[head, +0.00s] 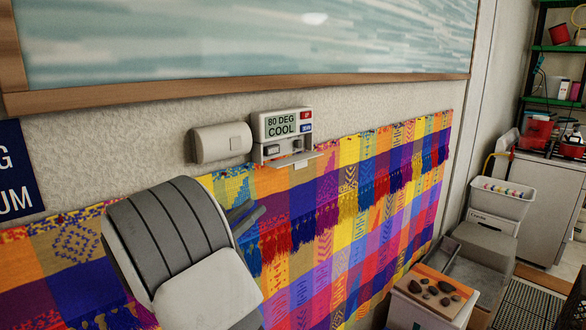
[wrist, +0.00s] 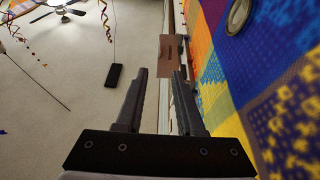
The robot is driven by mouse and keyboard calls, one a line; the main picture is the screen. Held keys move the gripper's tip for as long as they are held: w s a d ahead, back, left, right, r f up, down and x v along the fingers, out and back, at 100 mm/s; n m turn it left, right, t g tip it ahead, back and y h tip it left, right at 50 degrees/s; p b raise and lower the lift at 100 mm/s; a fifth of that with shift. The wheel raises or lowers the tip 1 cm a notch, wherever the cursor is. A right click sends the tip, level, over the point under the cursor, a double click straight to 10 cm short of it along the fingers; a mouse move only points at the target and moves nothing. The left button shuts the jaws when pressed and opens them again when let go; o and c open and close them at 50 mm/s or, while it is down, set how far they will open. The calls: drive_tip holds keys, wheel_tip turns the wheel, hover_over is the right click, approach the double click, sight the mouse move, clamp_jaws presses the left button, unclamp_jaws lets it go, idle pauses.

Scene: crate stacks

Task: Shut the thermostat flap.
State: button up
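The thermostat (head: 283,127) is a pale box on the wall in the head view, with a display reading "80 DEG COOL" and small red and blue labels at its right. Its flap (head: 296,159) is open, sticking out from the lower edge, with small controls exposed above it. My gripper (head: 247,217) shows in the head view as dark fingers, below and left of the thermostat and apart from it, partly hidden by my arm. In the wrist view my gripper (wrist: 160,75) is open, with nothing between the fingers. I cannot make out the thermostat there.
A pale rounded box (head: 220,143) is mounted just left of the thermostat. A wood-framed picture (head: 250,87) hangs above, and a colorful woven cloth (head: 350,220) covers the wall below. Bins (head: 500,200) and a cabinet (head: 545,205) stand at the right.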

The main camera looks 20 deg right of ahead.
sight(295, 162)
drive_tip(key=p+x, duration=0.2)
drive_tip(key=x, duration=1.2)
drive_tip(key=shift+d, duration=0.2)
clamp_jaws()
